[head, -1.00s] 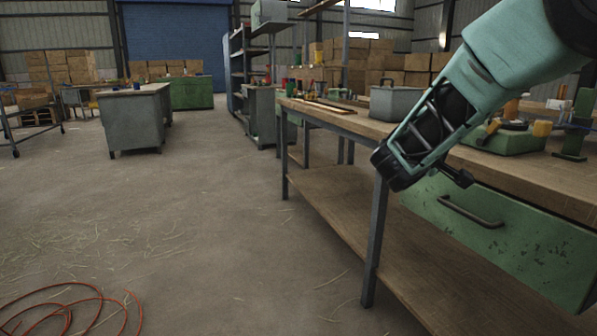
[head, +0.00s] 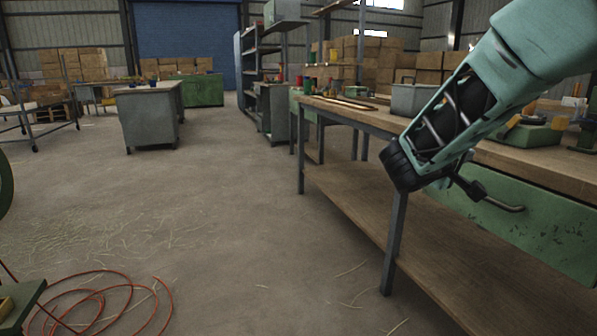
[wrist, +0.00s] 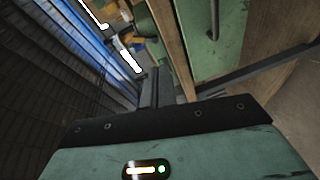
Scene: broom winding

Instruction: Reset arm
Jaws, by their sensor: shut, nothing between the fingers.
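My teal arm (head: 462,105) reaches in from the upper right of the head view, bent in front of the wooden workbench (head: 340,112). In the wrist view my gripper (wrist: 155,88) is a narrow dark shape beyond the teal wrist housing. It is shut and I see nothing held in it.
A grey metal box (head: 413,98) stands on the workbench, with a lower shelf (head: 400,225) below. A grey cabinet (head: 150,120) stands further back. An orange hose (head: 100,300) lies coiled at lower left. The straw-strewn middle floor is open.

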